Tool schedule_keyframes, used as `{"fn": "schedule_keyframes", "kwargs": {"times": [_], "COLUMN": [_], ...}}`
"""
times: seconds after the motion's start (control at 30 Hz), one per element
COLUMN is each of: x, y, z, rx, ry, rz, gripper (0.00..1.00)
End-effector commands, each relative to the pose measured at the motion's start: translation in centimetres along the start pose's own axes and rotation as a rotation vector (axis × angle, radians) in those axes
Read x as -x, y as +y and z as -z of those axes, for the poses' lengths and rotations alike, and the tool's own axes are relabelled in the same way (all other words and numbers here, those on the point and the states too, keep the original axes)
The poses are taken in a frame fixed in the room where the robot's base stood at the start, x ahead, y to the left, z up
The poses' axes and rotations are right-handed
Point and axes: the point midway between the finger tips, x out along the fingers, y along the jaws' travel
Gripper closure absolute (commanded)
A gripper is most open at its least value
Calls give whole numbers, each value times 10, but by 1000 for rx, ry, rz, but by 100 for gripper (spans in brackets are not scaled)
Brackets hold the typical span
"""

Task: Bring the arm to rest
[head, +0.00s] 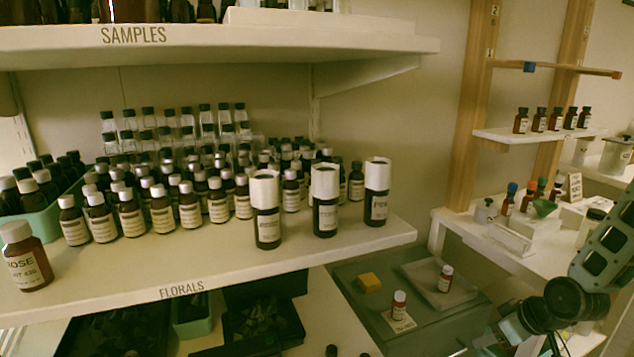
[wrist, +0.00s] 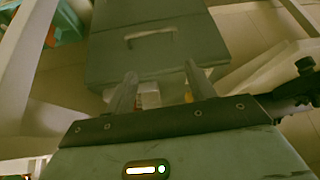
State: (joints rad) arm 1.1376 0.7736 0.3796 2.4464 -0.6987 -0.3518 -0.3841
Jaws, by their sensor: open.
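My arm comes in from the right edge of the head view, and its wrist end is at the lower right, where the fingers are hard to make out. In the wrist view my gripper (wrist: 162,88) is open, its two fingers well apart. Beyond and between the fingers are small white and orange-red items, partly hidden and too small to name for sure. No object is clearly held. A grey box-like front with a handle (wrist: 150,38) fills the upper middle of the wrist view.
The florals shelf (head: 210,295) holds several rows of labelled bottles. A white side table (head: 470,222) stands right.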

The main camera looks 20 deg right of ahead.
Motion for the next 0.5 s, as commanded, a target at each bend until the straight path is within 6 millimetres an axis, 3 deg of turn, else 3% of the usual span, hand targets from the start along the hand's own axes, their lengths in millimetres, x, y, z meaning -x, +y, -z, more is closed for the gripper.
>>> {"fn": "schedule_keyframes", "kwargs": {"times": [0.27, 0.5], "x": [36, 79], "y": [-45, -105], "z": [46, 84], "rx": [15, -45], "ry": [-227, -292], "rz": [-89, -151], "gripper": [46, 46]}}
